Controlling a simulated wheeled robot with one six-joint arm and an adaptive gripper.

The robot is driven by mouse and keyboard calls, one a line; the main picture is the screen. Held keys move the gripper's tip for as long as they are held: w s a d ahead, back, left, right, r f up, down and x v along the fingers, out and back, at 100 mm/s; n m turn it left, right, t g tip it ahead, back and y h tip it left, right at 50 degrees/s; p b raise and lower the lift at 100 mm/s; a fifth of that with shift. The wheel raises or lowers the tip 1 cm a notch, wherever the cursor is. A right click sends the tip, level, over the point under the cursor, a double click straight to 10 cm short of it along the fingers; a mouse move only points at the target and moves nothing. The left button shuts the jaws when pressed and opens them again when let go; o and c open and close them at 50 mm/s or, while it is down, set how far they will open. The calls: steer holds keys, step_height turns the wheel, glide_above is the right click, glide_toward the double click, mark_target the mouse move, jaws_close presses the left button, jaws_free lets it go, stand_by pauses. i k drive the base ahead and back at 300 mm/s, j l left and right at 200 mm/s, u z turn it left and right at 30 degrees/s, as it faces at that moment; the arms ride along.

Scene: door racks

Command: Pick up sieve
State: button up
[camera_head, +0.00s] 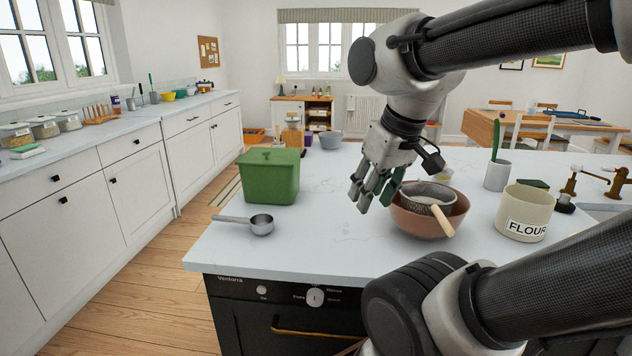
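The sieve (428,194) has a grey mesh bowl and a pale wooden handle (441,220) that points toward the front. It rests in a brown bowl (410,220) on the white island counter. My gripper (376,205) points down just left of the sieve, above or beside the bowl's left rim. Its fingers look spread with a gap between them, and nothing shows between them. I cannot tell whether a finger touches the bowl. My gripper hides part of the sieve's left and far side.
A green lidded bin (270,178) and a metal measuring cup (261,224) stand to the left on the counter (310,238). A flour crock (524,212) and a utensil pot (497,175) stand to the right. The counter between bin and bowl is clear.

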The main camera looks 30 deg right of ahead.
mark_target(429, 199)
steer(key=z, duration=1.25)
